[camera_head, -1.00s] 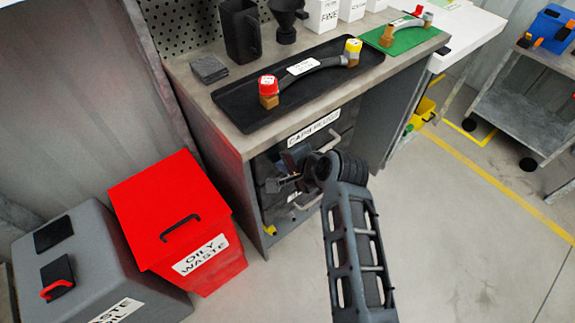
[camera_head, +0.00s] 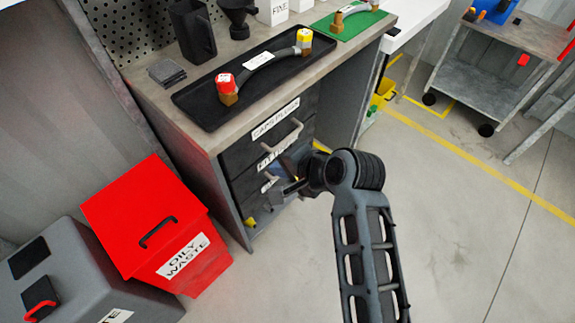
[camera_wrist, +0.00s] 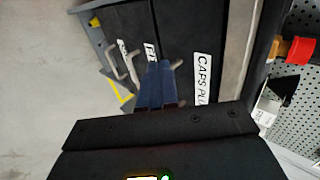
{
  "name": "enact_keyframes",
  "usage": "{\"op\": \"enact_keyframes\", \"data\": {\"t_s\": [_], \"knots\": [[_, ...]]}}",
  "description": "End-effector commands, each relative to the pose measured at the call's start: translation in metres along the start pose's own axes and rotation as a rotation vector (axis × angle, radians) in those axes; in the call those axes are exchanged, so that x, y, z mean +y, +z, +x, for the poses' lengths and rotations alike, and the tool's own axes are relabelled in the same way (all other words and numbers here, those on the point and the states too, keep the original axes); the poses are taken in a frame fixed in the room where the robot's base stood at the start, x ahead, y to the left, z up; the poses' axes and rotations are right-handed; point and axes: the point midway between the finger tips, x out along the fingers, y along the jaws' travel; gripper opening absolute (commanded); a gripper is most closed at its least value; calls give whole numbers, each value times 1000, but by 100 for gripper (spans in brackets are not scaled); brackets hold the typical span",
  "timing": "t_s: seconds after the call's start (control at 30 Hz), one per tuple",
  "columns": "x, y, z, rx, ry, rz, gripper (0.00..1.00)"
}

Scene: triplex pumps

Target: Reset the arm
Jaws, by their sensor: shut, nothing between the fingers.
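My gripper (camera_head: 280,192) is at the end of my dark arm, in front of the workbench's drawers in the head view. Part of it is hidden behind my wrist. In the wrist view the two bluish fingers (camera_wrist: 157,68) are together and empty. They point toward the drawer fronts, over the area between the labels. Whether they touch a drawer front or handle cannot be told. The drawers (camera_head: 277,140) look shut, with a "CAPS PLUGS" label on the top one.
The workbench holds a black tray (camera_head: 192,97) with a hose with red and yellow caps. A red oily waste bin (camera_head: 120,215) and a grey bin (camera_head: 85,265) stand at left. A grey cart (camera_head: 465,82) stands at back right. The floor at right is clear.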

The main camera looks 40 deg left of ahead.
Motion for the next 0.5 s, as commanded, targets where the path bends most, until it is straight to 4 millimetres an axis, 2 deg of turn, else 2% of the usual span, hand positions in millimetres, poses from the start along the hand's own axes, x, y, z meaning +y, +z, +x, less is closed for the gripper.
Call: {"op": "enact_keyframes", "data": {"t_s": [0.1, 0.2, 0.5], "knots": [[0, 0, -14, 1, -1, 0, 0], [0, 0, -20, 1, 0, 0, 0], [2, 0, -22, 2, 0, 1, 0]]}}
